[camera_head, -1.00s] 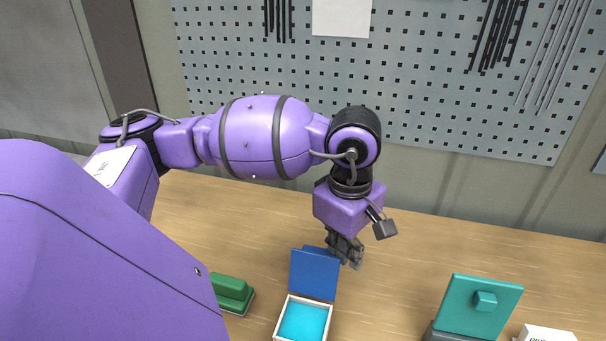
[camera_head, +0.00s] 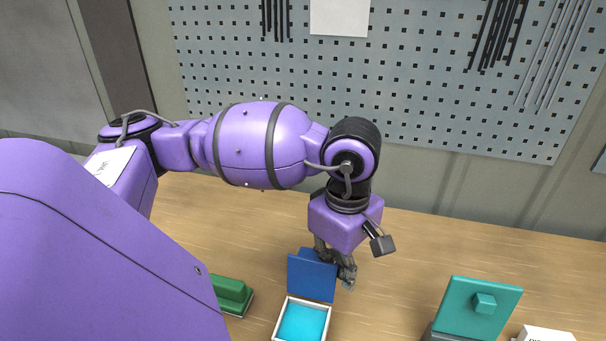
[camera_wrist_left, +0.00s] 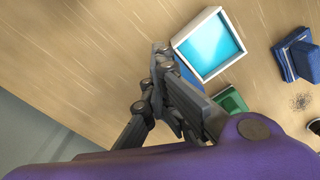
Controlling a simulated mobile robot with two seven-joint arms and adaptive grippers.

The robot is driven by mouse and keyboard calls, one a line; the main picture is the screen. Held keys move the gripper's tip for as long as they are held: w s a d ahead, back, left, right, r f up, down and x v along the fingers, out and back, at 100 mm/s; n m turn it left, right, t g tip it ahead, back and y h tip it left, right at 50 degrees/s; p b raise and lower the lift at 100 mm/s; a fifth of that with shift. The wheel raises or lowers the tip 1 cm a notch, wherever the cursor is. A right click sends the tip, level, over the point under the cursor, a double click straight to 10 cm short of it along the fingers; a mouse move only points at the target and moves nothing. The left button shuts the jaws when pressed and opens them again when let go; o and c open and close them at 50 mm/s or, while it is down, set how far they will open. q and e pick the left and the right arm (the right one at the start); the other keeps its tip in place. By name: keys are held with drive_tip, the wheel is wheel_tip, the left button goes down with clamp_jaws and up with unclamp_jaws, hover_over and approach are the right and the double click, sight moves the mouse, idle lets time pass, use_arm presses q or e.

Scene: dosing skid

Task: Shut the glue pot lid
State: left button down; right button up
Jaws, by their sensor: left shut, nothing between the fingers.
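A white-walled square box (camera_head: 277,325) with a bright cyan inside looks like the glue pot; it also shows in the left wrist view (camera_wrist_left: 229,66). Its blue lid (camera_head: 311,279) stands open, raised at the box's far edge. In the left wrist view the lid (camera_wrist_left: 187,72) is mostly hidden by my fingers. My left gripper (camera_head: 347,283) is shut and empty, pointing down just behind and right of the lid. Its fingertips (camera_wrist_left: 163,57) show close to the lid; I cannot tell whether they touch it. My right gripper is not in view.
A green block (camera_head: 232,294) lies left of the box. A teal plate with a knob (camera_head: 478,308) stands on a dark base to the right, beside a white box (camera_head: 545,334). A blue object (camera_wrist_left: 296,55) shows in the left wrist view. A pegboard (camera_head: 420,100) rises behind the table.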

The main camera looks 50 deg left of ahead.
use_arm(q)
drive_tip(key=shift+s+r, duration=0.1)
drive_tip(key=shift+s, duration=0.1)
drive_tip(key=shift+s+d+r+p, duration=0.15)
drive_tip(key=shift+s+d, duration=0.25)
drive_tip(key=shift+s, duration=0.2)
drive_tip(key=shift+s+d+r+p, duration=0.15)
drive_tip(key=shift+s+d, duration=0.2)
drive_tip(key=shift+s, duration=0.2)
drive_tip(key=shift+s, duration=0.1)
drive_tip(key=shift+s+d+f, duration=0.1)
drive_tip(key=shift+s+d, duration=0.3)
drive_tip(key=shift+s, duration=0.2)
drive_tip(key=shift+s+d+f, duration=0.1)
drive_tip(key=shift+s+d, duration=0.25)
drive_tip(key=shift+s, duration=0.25)
drive_tip(key=shift+s+d, duration=0.1)
